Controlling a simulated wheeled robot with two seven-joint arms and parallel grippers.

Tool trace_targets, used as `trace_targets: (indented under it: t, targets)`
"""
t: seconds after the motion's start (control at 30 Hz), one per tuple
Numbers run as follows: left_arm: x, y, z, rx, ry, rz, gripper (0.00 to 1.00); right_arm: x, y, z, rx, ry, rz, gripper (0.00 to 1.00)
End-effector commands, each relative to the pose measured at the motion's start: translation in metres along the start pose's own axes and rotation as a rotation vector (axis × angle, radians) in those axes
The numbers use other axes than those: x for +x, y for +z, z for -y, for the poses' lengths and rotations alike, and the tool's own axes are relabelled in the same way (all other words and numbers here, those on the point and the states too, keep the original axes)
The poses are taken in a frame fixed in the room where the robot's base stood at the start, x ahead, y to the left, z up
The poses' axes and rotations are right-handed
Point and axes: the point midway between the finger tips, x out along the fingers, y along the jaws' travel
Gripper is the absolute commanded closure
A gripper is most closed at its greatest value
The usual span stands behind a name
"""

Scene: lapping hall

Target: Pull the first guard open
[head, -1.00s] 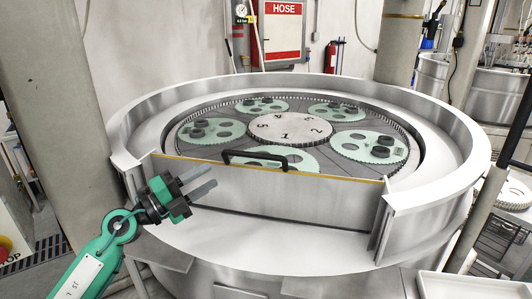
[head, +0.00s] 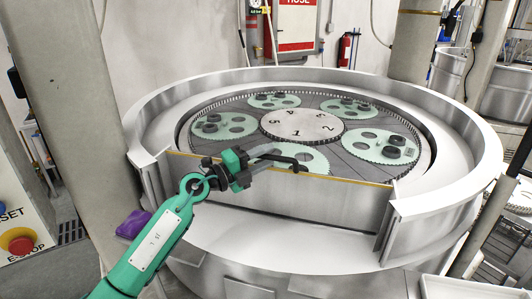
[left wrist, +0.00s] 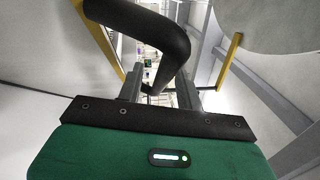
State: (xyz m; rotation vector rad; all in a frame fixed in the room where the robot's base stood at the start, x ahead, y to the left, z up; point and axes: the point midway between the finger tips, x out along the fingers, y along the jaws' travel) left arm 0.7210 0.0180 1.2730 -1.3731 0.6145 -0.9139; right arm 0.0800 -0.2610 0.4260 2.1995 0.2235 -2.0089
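The first guard (head: 290,210) is a flat steel panel with a yellow top edge, closing the front gap of the round machine's rim. Its black bar handle (head: 298,164) stands at the top edge, partly hidden by my left gripper. My left gripper (head: 268,156) is at the left part of this handle, its fingers pointing right along it. In the left wrist view the two fingers (left wrist: 158,90) stand apart, and the thick black handle (left wrist: 168,30) curves down close in front of them. I cannot tell whether they touch it. My right gripper is not in view.
Inside the steel rim (head: 455,120) lies a lapping plate with a numbered centre disc (head: 300,125) and several green toothed carriers. A concrete column (head: 65,90) stands at left. A red emergency stop button (head: 20,242) and a purple cloth (head: 133,224) are at lower left.

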Motion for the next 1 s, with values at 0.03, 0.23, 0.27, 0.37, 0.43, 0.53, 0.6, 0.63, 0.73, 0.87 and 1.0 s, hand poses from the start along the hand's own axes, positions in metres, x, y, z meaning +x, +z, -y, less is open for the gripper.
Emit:
trace_targets:
  t: [0.03,0.23,0.27,0.37,0.43,0.53,0.6,0.63,0.73,0.87,1.0]
  targets:
    - [0.0040,-0.0003,0.0012,0.000,-0.001,-0.001,0.64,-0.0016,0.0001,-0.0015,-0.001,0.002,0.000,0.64]
    - [0.0081,-0.0001,-0.0004,0.000,0.001,0.000,0.64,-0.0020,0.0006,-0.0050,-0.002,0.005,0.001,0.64]
    - [0.0081,-0.0001,-0.0005,0.000,0.001,0.000,0.64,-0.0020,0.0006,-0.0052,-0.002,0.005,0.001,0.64]
    - [0.0080,-0.0001,-0.0004,0.000,0.000,0.000,0.64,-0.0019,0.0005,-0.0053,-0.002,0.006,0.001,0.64]
    - [0.0079,-0.0001,-0.0004,0.000,0.000,0.000,0.70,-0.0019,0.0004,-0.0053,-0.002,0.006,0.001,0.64]
    - [0.0078,-0.0001,-0.0003,0.000,0.000,0.000,0.89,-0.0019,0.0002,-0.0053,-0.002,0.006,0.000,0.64]
    - [0.0078,-0.0002,-0.0004,0.000,0.000,0.000,1.00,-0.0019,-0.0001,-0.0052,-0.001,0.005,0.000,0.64]
    - [0.0077,-0.0002,-0.0004,0.000,0.000,0.000,1.00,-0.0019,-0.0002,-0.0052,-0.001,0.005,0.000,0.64]
    - [0.0077,-0.0002,-0.0005,0.000,0.001,0.000,1.00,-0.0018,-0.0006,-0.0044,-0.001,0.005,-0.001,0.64]
    - [0.0069,-0.0009,-0.0013,0.002,-0.002,0.000,1.00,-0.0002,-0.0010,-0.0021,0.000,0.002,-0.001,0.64]
    - [0.0035,-0.0041,-0.0027,0.015,-0.017,0.000,1.00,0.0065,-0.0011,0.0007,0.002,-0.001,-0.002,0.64]
